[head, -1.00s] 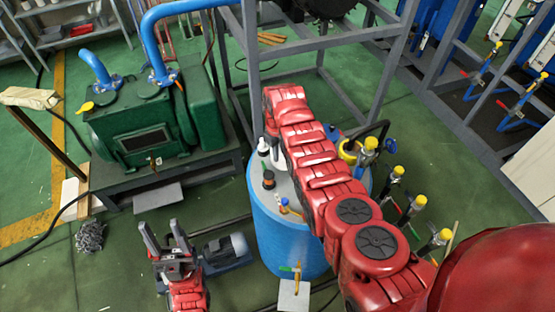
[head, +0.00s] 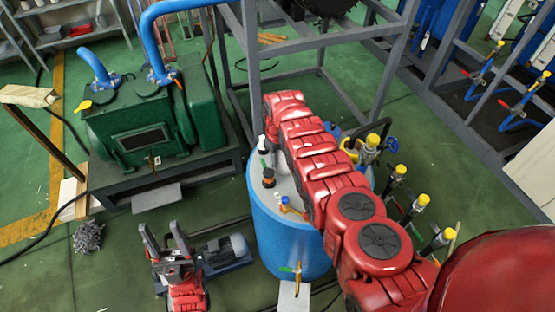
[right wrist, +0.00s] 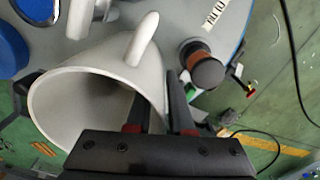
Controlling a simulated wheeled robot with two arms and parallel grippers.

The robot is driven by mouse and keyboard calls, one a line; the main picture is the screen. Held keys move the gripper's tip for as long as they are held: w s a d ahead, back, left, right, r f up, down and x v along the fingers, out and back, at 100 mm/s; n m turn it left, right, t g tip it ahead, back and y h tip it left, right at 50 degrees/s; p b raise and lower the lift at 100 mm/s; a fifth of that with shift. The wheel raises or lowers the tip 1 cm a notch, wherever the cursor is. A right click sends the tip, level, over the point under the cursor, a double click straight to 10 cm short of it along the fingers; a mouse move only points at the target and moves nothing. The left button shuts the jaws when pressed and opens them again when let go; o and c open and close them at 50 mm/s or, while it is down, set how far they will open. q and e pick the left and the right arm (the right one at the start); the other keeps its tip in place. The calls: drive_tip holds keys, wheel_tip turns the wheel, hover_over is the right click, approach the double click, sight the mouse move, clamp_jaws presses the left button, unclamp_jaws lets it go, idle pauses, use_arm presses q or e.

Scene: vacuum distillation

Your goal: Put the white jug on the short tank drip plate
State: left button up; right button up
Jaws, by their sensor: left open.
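The white jug (right wrist: 100,95) fills the left of the right wrist view, its mouth towards the camera. My right gripper (right wrist: 160,105) has one finger inside the mouth and one outside, with the jug's wall pinched between them. In the head view my right arm mostly hides the jug and this gripper, over the grey top of the short blue tank (head: 285,235). I cannot tell whether the jug touches the tank top. The pale drip plate (head: 294,295) lies low in front of the tank, under its tap. My left gripper (head: 162,238) is open and empty, left of the tank.
A green pump (head: 140,125) and a grey frame (head: 253,80) stand behind.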

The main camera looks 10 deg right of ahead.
drive_tip(key=shift+o, duration=0.5)
